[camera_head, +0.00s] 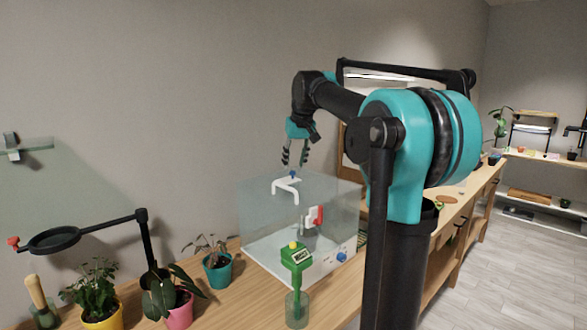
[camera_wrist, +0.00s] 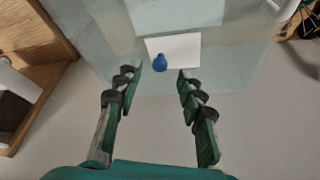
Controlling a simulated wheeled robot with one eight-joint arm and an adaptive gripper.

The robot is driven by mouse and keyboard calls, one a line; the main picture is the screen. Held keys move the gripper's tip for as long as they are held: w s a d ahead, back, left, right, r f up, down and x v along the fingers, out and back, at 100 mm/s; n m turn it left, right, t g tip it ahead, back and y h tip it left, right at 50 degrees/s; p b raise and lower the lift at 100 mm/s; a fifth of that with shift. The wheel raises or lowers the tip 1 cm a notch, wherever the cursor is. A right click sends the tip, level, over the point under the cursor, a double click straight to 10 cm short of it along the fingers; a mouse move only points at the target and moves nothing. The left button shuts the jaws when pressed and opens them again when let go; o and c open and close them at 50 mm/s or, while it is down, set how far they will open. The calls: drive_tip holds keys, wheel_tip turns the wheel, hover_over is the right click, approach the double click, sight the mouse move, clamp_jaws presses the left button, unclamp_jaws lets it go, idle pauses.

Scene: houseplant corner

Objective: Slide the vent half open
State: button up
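A clear glass case (camera_head: 262,217) stands on the wooden bench. On its top is a white vent plate (camera_wrist: 183,50) with a small blue knob (camera_wrist: 160,64); the knob also shows in the head view (camera_head: 292,174). My gripper (camera_head: 294,162) is above the back part of the case top, fingers pointing down. In the wrist view my gripper (camera_wrist: 160,76) is open and empty, with the blue knob between and just beyond the fingertips, apart from both. I cannot tell how far the vent is open.
A white handle (camera_head: 287,190) stands on the case top near the knob. A red-and-white part (camera_head: 315,216) and a blue dial (camera_head: 341,256) are on the front. A green meter (camera_head: 296,258) and potted plants (camera_head: 217,262) stand nearby. A wall is behind.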

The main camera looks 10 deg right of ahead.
sight(288, 177)
drive_tip(key=shift+x, duration=1.4)
clamp_jaws()
